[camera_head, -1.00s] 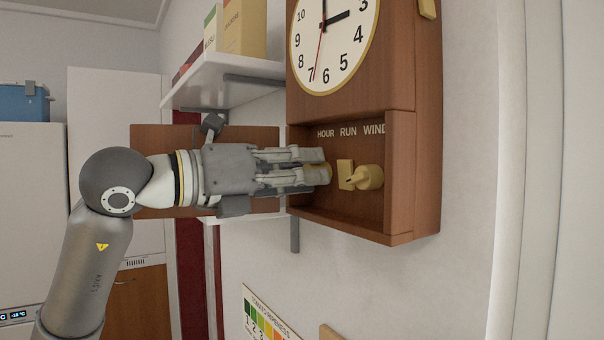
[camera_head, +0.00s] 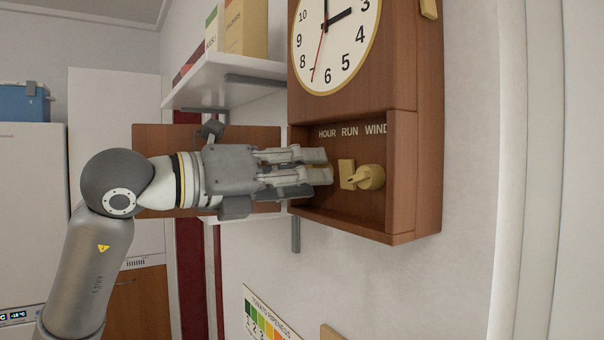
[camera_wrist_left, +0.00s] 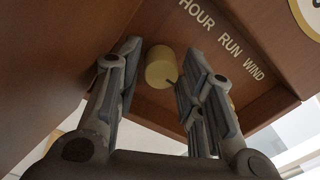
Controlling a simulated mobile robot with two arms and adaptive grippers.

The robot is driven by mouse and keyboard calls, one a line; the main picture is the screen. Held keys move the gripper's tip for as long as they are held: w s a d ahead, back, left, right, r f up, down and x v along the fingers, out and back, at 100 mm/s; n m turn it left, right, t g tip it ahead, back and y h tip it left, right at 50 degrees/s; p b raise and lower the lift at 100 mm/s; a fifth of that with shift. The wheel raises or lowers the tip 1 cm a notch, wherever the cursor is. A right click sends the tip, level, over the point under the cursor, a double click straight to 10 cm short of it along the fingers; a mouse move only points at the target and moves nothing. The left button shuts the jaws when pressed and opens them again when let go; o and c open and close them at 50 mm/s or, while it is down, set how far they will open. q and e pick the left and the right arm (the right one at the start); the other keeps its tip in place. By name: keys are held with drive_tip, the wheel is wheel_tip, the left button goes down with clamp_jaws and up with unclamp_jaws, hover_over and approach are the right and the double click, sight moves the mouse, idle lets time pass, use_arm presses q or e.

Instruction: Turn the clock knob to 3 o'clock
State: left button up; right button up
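The wall clock (camera_head: 345,100) has a wooden case and a white dial (camera_head: 330,45). Its short hand points close to 3, its long hand up toward 12. In the recess below are the labels HOUR, RUN and WIND. My left gripper (camera_head: 328,164) reaches in from the left, below HOUR. Its fingers are apart on either side of a yellow knob, mostly hidden in the head view. In the left wrist view this round knob (camera_wrist_left: 160,67) shows between the fingertips (camera_wrist_left: 160,62), with a gap to the left finger; contact on the right is unclear. My right gripper is out of view.
Another yellow knob (camera_head: 371,177) with a flat block (camera_head: 346,173) beside it sits further right in the recess. The recess's wooden bottom ledge (camera_head: 345,228) lies below the fingers. A white shelf (camera_head: 222,85) with boxes is left of the clock.

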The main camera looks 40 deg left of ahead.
use_arm(q)
drive_tip(key=shift+r, duration=0.1)
drive_tip(key=v, duration=1.2)
idle(0.5)
